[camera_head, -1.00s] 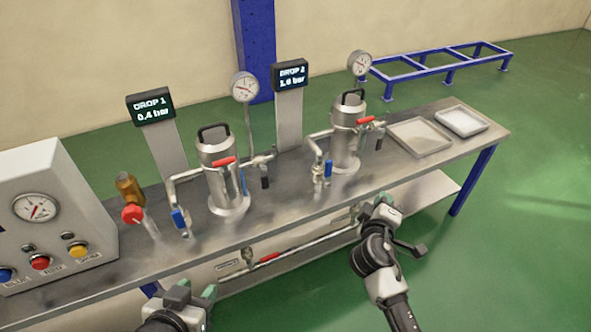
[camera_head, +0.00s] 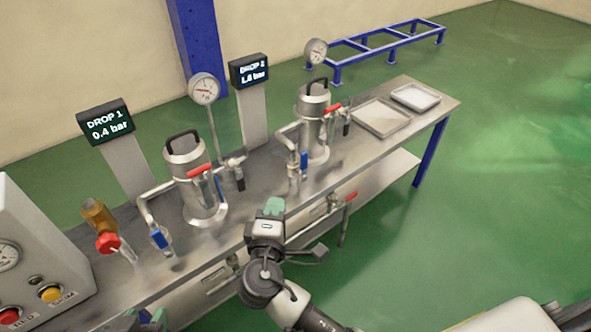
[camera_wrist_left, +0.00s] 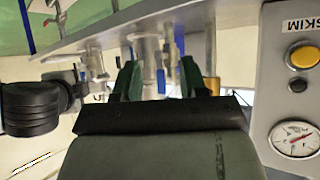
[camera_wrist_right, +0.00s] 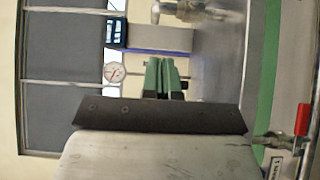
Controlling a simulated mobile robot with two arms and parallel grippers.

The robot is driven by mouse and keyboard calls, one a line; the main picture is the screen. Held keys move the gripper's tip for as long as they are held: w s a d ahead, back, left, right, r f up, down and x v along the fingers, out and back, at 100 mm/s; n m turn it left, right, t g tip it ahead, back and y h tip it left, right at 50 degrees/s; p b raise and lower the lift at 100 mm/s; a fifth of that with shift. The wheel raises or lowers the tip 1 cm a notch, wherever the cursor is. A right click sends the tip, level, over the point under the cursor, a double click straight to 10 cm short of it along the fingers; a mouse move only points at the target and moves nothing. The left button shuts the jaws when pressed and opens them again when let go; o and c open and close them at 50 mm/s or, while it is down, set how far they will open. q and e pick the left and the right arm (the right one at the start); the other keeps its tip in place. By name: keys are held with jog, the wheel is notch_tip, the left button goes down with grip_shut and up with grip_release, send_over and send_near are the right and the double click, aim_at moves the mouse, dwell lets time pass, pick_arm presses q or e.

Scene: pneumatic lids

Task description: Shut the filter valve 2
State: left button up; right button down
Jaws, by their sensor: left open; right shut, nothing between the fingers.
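The DROP 2 filter vessel (camera_head: 315,128), a steel cylinder with a black top handle, stands on the bench beside the DROP 2 display (camera_head: 249,70). A blue lever (camera_head: 304,162) hangs on its left pipe and a red lever (camera_head: 333,109) lies across its right side. I cannot read which one is filter valve 2. My right gripper (camera_head: 272,206) is shut and empty at the bench's front edge, left of and nearer than the blue lever; its fingers show in the right wrist view (camera_wrist_right: 160,78). My left gripper (camera_head: 145,318) is open and empty low left, also in its wrist view (camera_wrist_left: 158,78).
The DROP 1 vessel (camera_head: 190,180) and its blue lever (camera_head: 159,238) stand left. A pipe with a red lever (camera_head: 350,197) runs below the bench front. A control box (camera_head: 30,262) is at far left. Two trays lie at the right bench end; the floor right is clear.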

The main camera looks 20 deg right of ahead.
aim_at(304, 161)
pick_arm(q)
jog(key=w+d+r+t+h+b, duration=0.1)
jog(key=w+r+t, duration=0.2)
jog(key=r+t, duration=0.2)
jog(key=shift+w+d+r+h+b, duration=0.15)
jog(key=shift+w+d+h+b, duration=0.15)
jog(key=shift+d+h+b, duration=0.1)
pick_arm(e)
jog(key=w+d, duration=0.7)
jog(key=w, duration=0.2)
jog(key=shift+w+d, duration=0.2)
jog(key=shift+d, duration=0.1)
